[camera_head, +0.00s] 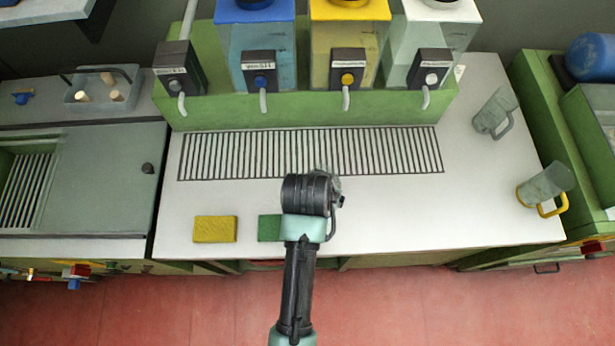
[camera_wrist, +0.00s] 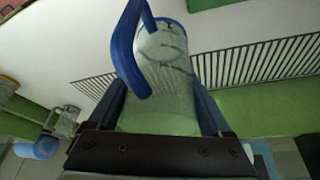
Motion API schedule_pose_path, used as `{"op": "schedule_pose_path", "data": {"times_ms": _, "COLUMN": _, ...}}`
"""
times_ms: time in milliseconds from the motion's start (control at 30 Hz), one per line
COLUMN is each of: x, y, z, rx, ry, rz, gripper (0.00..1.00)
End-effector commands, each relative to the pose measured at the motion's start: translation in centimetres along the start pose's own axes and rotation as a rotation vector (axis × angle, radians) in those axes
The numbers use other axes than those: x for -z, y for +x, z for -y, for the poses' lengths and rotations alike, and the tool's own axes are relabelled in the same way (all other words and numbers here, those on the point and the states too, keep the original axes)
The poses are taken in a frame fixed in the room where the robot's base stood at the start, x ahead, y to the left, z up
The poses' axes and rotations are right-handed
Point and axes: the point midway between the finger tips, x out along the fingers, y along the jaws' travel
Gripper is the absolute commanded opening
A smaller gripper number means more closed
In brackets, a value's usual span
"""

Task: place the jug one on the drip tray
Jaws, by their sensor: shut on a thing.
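A clear glass jug with a blue handle (camera_wrist: 165,85) is between the two fingers of my gripper (camera_wrist: 165,110) in the wrist view. My gripper is shut on it, with the handle on the camera's side. The drip tray (camera_head: 230,157) is a long dark-slatted grille set in the white counter. It shows behind the jug in the wrist view (camera_wrist: 260,62). I cannot tell the jug's height above it.
Blue, yellow and white dispensers (camera_head: 345,45) with spouts stand behind the tray. A grey-handled jug (camera_head: 493,112) and a yellow-handled jug (camera_head: 543,187) stand at the right. Yellow (camera_head: 215,229) and green (camera_head: 269,228) blocks lie at the counter's front. The visible tray slats are clear.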

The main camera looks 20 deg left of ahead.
Motion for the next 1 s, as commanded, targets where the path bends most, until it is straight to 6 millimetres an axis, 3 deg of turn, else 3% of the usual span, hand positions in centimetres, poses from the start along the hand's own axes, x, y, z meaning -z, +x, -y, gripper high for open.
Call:
{"op": "schedule_pose_path", "data": {"times_ms": 500, "x": -2.4, "y": 5.9, "z": 0.0, "rx": 0.001, "ry": -0.001, "rz": 0.0, "gripper": 0.25}}
{"op": "schedule_pose_path", "data": {"times_ms": 967, "x": -2.8, "y": 6.8, "z": 0.0, "rx": 0.001, "ry": -0.001, "rz": -0.002, "gripper": 0.25}}
{"op": "schedule_pose_path", "data": {"times_ms": 1000, "x": -2.7, "y": 6.6, "z": 0.0, "rx": 0.001, "ry": -0.001, "rz": -0.002, "gripper": 0.9}}
